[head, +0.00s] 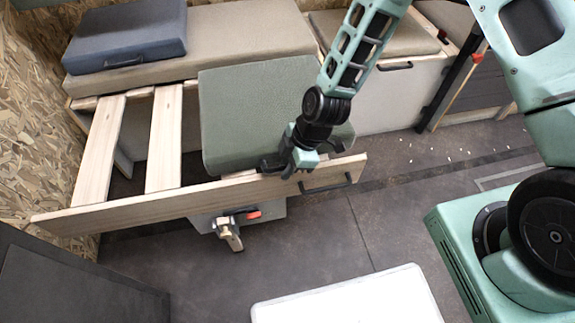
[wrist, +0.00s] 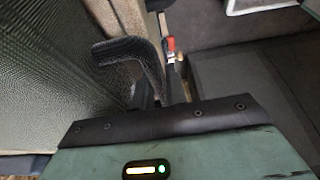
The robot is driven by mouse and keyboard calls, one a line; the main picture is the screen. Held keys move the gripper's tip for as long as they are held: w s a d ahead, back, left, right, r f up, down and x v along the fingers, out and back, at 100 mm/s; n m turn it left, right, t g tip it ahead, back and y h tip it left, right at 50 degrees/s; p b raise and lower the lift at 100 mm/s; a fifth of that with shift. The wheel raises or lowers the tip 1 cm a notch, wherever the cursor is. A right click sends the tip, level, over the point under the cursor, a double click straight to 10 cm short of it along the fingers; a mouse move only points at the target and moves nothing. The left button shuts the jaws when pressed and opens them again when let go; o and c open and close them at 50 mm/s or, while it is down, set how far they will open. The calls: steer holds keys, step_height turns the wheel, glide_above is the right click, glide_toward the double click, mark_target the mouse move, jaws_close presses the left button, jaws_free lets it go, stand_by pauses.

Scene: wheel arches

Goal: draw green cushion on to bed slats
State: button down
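The green cushion (head: 245,110) lies tilted behind the front wooden rail, right of the bare bed slats (head: 165,135). Its surface also fills the left of the wrist view (wrist: 50,70). My gripper (head: 298,162) is at the cushion's front edge, just above the rail.
A blue cushion (head: 125,35) lies on a beige cushion (head: 235,45) at the back. The front rail (head: 130,215) has a black handle on its right, with a red-marked latch (head: 252,214) below. A white-topped surface (head: 350,302) stands in front. Dark floor lies between.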

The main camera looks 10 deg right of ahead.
steer(key=c, duration=1.3)
jaws_free()
steer(key=p+v, duration=0.4)
steer(key=v, duration=1.3)
steer(key=shift+d+r, duration=0.15)
steer(key=s+a+r+m+h, duration=0.2)
steer(key=s+r+m+h, duration=0.2)
steer(key=s+r+m, duration=0.95)
steer(key=s+r+n+p, duration=0.1)
steer(key=r+p, duration=0.5)
steer(key=r, duration=0.1)
steer(key=s+r+n+p, duration=0.1)
steer(key=r+p, duration=0.5)
steer(key=r, duration=0.1)
steer(key=s+r+n+p, duration=0.1)
steer(key=r+p, duration=0.6)
steer(key=shift+s+r, duration=0.25)
steer(key=shift+s, duration=0.15)
